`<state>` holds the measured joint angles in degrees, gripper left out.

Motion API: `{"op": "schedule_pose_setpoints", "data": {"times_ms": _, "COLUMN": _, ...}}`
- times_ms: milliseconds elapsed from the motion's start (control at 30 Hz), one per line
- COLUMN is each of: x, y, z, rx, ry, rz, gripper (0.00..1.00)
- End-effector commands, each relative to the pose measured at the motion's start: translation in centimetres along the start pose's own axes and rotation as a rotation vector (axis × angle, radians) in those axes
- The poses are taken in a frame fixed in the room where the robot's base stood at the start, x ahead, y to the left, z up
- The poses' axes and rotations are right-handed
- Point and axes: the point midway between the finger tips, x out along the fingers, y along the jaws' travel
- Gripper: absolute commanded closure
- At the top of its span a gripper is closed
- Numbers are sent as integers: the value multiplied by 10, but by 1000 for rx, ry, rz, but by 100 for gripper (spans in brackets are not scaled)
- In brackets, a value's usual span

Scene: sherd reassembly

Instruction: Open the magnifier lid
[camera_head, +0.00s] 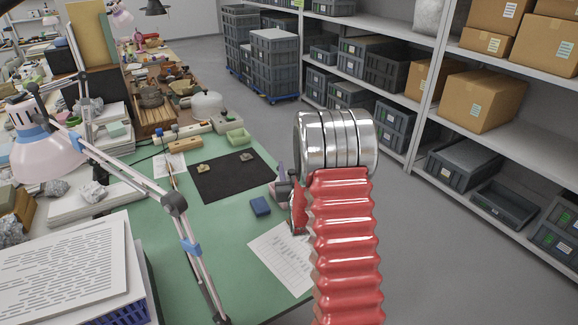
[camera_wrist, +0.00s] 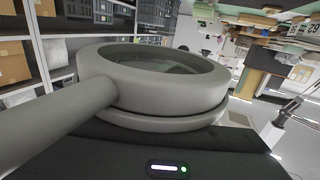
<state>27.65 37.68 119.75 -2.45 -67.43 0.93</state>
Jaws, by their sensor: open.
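My gripper (camera_head: 284,187) is mostly hidden behind my red ribbed arm in the head view; only grey and red parts show at its left, over the green bench, and nothing is seen held. A jointed lamp-like stand with a pale pink round head (camera_head: 45,152) reaches over the bench at far left, well apart from my gripper. I cannot tell whether this is the magnifier, and no lid can be made out on it. In the wrist view a large grey ring with a thick stem (camera_wrist: 160,75) fills the middle, dark inside; I cannot tell what it is.
A paper stack (camera_head: 68,270) stands front left. Shelves (camera_head: 425,110) with boxes line the right; floor between is clear.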

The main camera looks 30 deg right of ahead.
Motion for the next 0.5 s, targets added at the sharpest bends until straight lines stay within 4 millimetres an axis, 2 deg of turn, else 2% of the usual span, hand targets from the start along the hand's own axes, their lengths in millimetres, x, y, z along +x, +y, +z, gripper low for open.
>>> {"op": "schedule_pose_setpoints", "data": {"times_ms": 200, "x": 17, "y": 0, "z": 0, "rx": 0, "ry": 0, "rz": 0, "gripper": 60}}
{"op": "schedule_pose_setpoints", "data": {"times_ms": 500, "x": 18, "y": -1, "z": 0, "rx": 0, "ry": 0, "rz": -1, "gripper": 60}}
